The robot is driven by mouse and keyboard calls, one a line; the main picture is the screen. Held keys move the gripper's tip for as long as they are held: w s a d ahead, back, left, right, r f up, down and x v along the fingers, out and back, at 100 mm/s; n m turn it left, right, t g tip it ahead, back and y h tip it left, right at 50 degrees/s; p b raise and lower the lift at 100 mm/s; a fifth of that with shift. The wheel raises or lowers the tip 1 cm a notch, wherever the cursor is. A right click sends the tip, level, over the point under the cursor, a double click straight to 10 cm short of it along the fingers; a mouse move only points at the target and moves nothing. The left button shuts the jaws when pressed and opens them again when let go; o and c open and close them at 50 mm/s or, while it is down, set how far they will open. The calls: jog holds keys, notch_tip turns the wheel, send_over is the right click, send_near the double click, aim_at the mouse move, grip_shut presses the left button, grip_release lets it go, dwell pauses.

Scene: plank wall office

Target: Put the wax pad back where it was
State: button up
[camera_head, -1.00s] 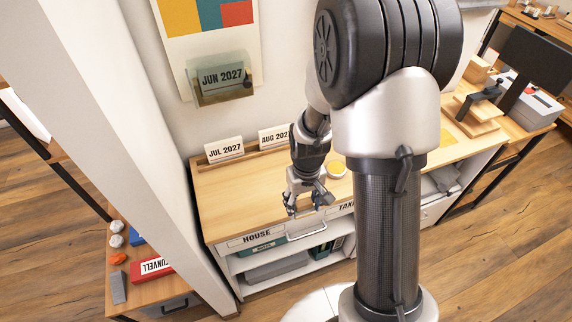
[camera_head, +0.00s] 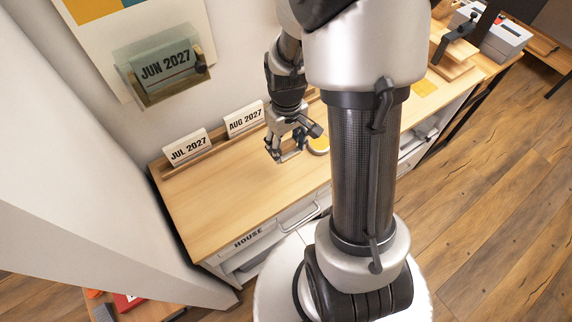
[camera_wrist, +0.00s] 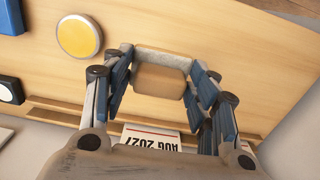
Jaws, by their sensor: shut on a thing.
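My gripper (camera_wrist: 160,85) is shut on a small tan block with a pale grey edge (camera_wrist: 160,80), held between its blue-padded fingers. In the head view my gripper (camera_head: 287,153) is over the wooden counter, below the AUG 2027 card; the block is hard to make out there. A round yellow pad in a white rim (camera_wrist: 79,36) lies on the counter, apart from the gripper. It also shows in the head view (camera_head: 319,145), just right of the gripper and partly behind my arm. I cannot tell which of the two is the wax pad.
The JUL 2027 card (camera_head: 187,148) and AUG 2027 card (camera_head: 245,119) stand in a wooden rail along the wall. A clear holder with the JUN 2027 card (camera_head: 165,66) hangs above. The counter's left part (camera_head: 215,205) is clear. A drawer labelled HOUSE (camera_head: 248,239) is below.

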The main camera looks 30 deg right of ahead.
notch_tip(320, 180, down, 9)
jog(key=shift+r+b, duration=0.1)
jog(key=shift+b, duration=1.15)
jog(key=o, duration=1.2)
notch_tip(320, 180, up, 12)
jog(key=p, duration=0.4)
jog(key=shift+f, duration=0.2)
notch_tip(320, 180, up, 12)
jog(key=f+t, duration=0.1)
jog(key=t, duration=0.1)
send_over(286, 169)
jog(key=s+a, duration=0.3)
jog(key=a, duration=0.2)
jog(key=s+a+r+t, duration=0.2)
jog(key=s+a+r, duration=0.3)
jog(key=s+r, duration=0.4)
jog(key=shift+s+a+t, duration=0.3)
jog(key=shift+s, duration=0.5)
